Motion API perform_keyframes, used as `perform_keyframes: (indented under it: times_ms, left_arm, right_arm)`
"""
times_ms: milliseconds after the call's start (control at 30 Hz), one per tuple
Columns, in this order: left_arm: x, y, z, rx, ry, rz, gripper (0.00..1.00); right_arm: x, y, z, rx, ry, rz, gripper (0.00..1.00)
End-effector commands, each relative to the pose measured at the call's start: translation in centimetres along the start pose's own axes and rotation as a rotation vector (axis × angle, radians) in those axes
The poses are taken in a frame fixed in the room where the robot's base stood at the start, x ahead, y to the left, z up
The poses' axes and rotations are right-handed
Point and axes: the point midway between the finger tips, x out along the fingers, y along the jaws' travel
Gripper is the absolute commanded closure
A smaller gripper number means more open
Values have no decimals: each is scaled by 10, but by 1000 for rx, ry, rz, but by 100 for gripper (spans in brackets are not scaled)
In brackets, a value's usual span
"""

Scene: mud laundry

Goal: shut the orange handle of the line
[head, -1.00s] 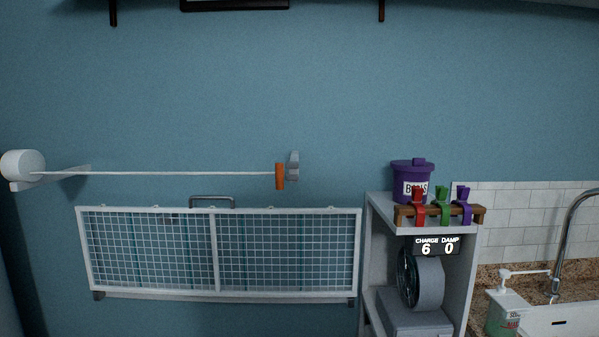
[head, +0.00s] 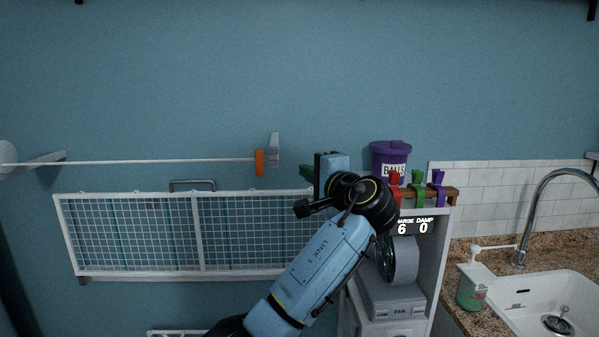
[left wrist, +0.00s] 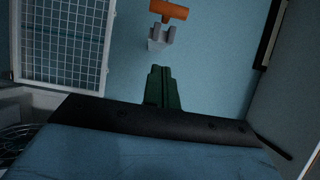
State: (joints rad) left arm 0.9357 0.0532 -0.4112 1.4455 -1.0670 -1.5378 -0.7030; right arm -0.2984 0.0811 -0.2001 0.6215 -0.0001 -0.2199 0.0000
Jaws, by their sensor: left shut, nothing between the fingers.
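The orange handle (head: 259,162) is at the right end of the thin white line (head: 130,162). It sits close beside the grey wall hook (head: 273,150); I cannot tell whether they touch. The left wrist view shows the orange handle (left wrist: 169,10) at the top edge, just beyond the forked grey hook (left wrist: 161,38). My left gripper (head: 305,171) is to the right of the hook, its green fingers pointing left towards it. Its fingers (left wrist: 160,70) are shut and empty, apart from the hook and handle. My right gripper is in neither view.
A white mesh rack (head: 197,193) is on the wall below the line. A shelf unit (head: 440,240) with a purple bin (head: 391,155) and coloured clips stands behind my left arm. A sink (head: 510,290) is at the right. The wall above is clear.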

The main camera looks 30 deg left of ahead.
Motion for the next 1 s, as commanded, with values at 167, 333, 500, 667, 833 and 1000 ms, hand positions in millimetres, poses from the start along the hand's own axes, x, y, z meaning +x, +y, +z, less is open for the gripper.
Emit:
perform_keyframes:
  times_ms: [167, 333, 500, 667, 833, 1000]
  left_arm:
    - [38, -4, 1, 2, -4, -1, 100]
    - [72, -3, 0, 2, -2, 0, 100]
    - [85, -1, 13, 0, 1, 0, 100]
    - [89, 0, 29, 0, 1, 1, 100]
    - [90, 0, 38, 0, 3, 2, 100]
    - [90, 1, 39, 0, 3, 2, 100]
  right_arm:
    - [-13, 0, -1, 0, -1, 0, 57]
    - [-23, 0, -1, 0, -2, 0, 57]
    - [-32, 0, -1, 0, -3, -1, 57]
    - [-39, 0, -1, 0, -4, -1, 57]
    - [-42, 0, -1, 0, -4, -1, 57]
    - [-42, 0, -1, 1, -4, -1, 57]
